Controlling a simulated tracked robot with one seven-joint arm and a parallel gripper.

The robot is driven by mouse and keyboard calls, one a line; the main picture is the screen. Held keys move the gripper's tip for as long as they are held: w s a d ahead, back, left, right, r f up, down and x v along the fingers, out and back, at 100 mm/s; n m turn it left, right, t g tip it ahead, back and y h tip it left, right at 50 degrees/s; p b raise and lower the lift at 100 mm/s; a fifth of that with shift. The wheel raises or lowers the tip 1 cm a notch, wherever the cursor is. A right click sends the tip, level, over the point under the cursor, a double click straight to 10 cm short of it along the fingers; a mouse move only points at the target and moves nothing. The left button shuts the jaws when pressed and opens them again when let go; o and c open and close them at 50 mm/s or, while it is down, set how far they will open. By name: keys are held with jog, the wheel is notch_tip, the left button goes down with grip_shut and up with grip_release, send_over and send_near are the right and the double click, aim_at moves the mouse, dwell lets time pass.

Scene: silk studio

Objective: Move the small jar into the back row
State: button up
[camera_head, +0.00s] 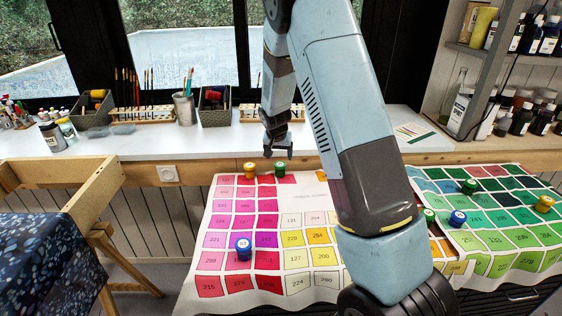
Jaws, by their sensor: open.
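Several small jars stand on a colour chart cloth (225,240) printed with numbered squares. At its far left edge are a yellow jar (249,170) and a green jar (280,169), side by side. A blue jar (243,248) stands nearer, on the magenta squares. On the right are a green jar (469,186), a yellow jar (544,204) and a blue jar (457,218). Another green jar (428,215) is partly hidden by my arm. Which one is the small jar is unclear. My gripper (278,155) is open and empty, pointing down above the far-edge green jar, apart from it.
A white counter (215,146) behind holds a brush cup (185,108), dark baskets (214,105) and brush racks. A wooden frame with dark speckled cloth (45,250) stands at left. Shelves of bottles (520,118) are at right. My arm hides the chart's middle.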

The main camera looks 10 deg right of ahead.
jog(key=s+d+r+n+y, duration=0.1)
jog(key=s+r, duration=0.7)
jog(key=r, duration=0.3)
jog(key=s+d+r, duration=0.1)
jog(key=s+r, duration=0.8)
jog(key=r, duration=0.2)
jog(key=s+r+n, duration=0.1)
jog(key=s+r, duration=0.2)
jog(key=s, duration=1)
jog(key=s+r+n+t, duration=0.1)
jog(key=s+r, duration=0.3)
jog(key=s, duration=0.8)
jog(key=shift+s+n+t+y, duration=0.3)
jog(key=shift+s+n+y, duration=0.1)
jog(key=shift+n, duration=0.3)
